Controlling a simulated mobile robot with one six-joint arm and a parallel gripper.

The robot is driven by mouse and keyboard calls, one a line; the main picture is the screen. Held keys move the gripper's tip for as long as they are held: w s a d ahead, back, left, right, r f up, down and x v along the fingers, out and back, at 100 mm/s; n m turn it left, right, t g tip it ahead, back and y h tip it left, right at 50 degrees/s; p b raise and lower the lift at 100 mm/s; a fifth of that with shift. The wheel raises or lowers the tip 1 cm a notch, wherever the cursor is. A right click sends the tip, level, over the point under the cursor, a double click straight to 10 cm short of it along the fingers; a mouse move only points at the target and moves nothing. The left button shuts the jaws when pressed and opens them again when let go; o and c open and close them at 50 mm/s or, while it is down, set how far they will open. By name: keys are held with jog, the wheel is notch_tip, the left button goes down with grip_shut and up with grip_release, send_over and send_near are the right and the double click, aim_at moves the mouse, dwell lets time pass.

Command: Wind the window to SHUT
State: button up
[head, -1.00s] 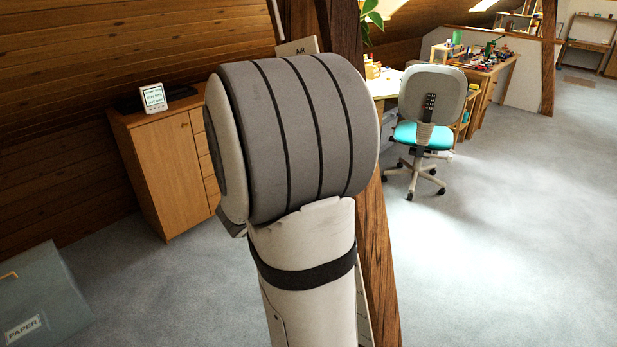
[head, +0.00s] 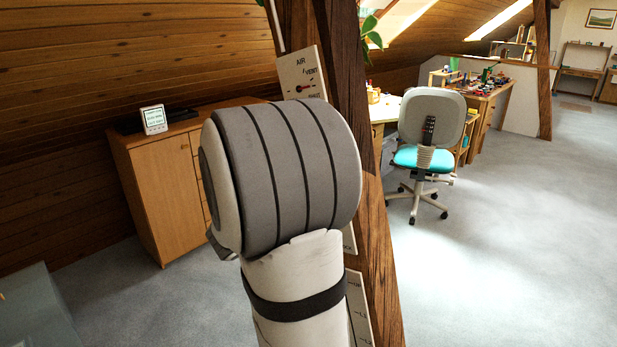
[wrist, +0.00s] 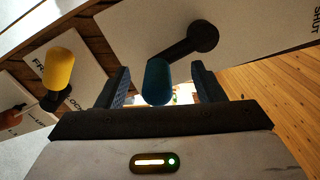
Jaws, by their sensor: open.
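In the wrist view a blue crank knob (wrist: 157,82) stands between the two fingers of my gripper (wrist: 162,76). The fingers are open, with visible gaps on both sides of the knob. A black crank arm (wrist: 188,44) runs from the knob up and right to a round hub on a white panel (wrist: 245,35). The word SHUT is printed near the panel's right edge. The window itself cannot be made out. In the head view my own arm hides my gripper and the crank.
A yellow knob (wrist: 59,68) on another labelled panel is left of my gripper. An AIR panel (head: 302,72) is fixed by the timber post (head: 377,240). A wooden cabinet (head: 170,185) stands left, an office chair (head: 430,120) behind right. Open carpet (head: 510,240) lies right.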

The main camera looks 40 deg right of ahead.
jog(key=a+b, duration=0.1)
jog(key=a, duration=0.6)
jog(key=shift+s+a+b, duration=0.25)
jog(key=shift+s+b, duration=0.05)
jog(key=shift+b, duration=0.05)
dwell(0.6)
